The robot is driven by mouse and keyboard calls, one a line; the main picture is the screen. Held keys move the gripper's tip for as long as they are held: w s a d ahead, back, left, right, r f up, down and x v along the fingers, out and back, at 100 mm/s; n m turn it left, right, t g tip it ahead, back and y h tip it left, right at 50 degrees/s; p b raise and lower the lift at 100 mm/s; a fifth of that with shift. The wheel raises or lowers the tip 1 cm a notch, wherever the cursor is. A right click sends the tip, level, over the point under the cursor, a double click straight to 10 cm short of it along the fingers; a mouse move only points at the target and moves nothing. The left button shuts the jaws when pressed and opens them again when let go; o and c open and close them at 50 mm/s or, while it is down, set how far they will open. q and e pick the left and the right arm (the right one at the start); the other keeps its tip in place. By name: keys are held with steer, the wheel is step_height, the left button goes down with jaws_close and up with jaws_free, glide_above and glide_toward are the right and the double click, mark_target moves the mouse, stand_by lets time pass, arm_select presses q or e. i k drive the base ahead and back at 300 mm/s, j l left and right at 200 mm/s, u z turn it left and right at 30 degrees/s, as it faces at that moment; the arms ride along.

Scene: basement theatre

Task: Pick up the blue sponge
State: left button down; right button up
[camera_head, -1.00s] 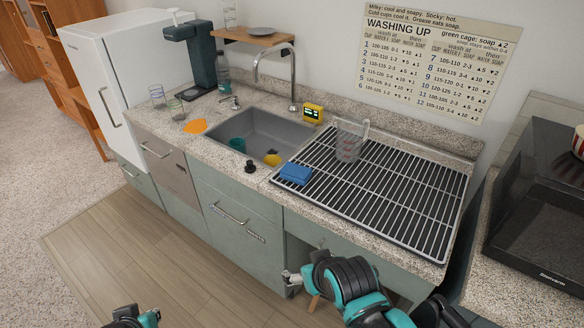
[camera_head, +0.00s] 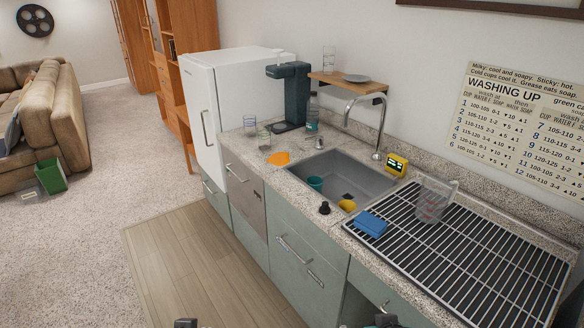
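The blue sponge (camera_head: 371,224) lies on the front left corner of the black wire drying rack (camera_head: 470,250), just right of the sink (camera_head: 352,182). Nothing touches it from above. A small dark part of my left gripper or arm (camera_head: 185,323) shows at the bottom edge. A similar dark part of my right gripper or arm (camera_head: 386,320) shows at the bottom edge, below and apart from the sponge. The fingers of both are cut off by the frame, so their opening is hidden.
A clear measuring jug (camera_head: 433,203) stands on the rack behind the sponge. A black stopper (camera_head: 324,208) sits at the counter's front edge. The wooden floor in front is clear.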

mark_target(375, 228)
steer(key=z, duration=0.3)
steer(key=i+j+z, duration=0.3)
steer(key=z, duration=0.2)
steer(key=i+j+z, duration=0.35)
steer(key=z, duration=0.15)
